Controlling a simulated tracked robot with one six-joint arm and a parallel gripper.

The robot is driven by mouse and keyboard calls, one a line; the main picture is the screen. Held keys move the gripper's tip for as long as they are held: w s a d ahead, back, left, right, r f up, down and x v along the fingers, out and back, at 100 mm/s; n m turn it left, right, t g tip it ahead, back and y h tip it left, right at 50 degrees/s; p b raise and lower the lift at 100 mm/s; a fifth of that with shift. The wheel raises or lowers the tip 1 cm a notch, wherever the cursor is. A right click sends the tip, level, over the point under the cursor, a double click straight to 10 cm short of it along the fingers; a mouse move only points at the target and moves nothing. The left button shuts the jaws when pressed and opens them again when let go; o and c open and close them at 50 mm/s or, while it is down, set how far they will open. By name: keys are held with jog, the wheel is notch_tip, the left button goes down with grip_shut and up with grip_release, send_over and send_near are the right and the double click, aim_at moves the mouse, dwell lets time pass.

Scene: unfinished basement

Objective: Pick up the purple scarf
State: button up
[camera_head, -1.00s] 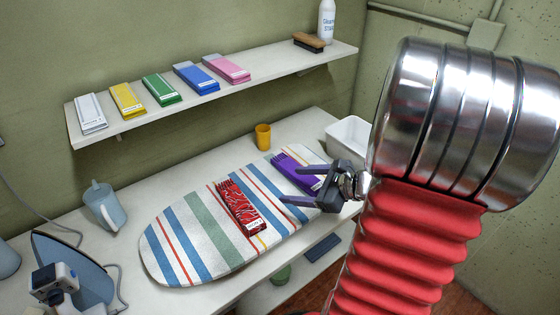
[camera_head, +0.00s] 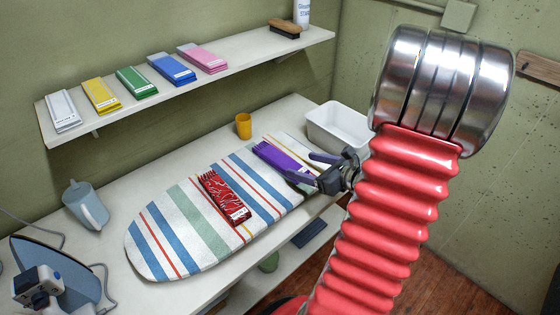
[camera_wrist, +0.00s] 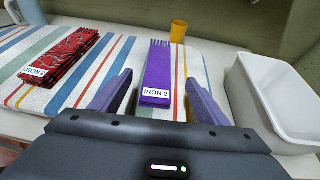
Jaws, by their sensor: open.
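The purple scarf (camera_head: 280,157) lies folded on the far right part of the striped ironing board (camera_head: 190,222). My gripper (camera_head: 306,167) is open and empty at the scarf's near right end. In the wrist view my gripper's fingers (camera_wrist: 160,95) stand apart, one on each side of the scarf's near end, with gaps to it. I cannot tell their height above the board.
A red patterned scarf (camera_head: 224,195) lies left of the purple one. A yellow cup (camera_head: 243,125) stands behind the board, and a white bin (camera_head: 338,128) is at the right. An iron (camera_head: 60,270) and a jug (camera_head: 86,204) are at the left. A shelf (camera_head: 235,65) holds folded cloths above.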

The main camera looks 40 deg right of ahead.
aim_at(280, 158)
jog(key=x, duration=0.6)
jog(key=shift+w, duration=0.25)
jog(key=shift+a, duration=0.1)
jog(key=shift+x, duration=2.6)
jog(key=shift+r, duration=0.1)
jog(key=c, duration=1.2)
jog(key=shift+r, duration=5.05)
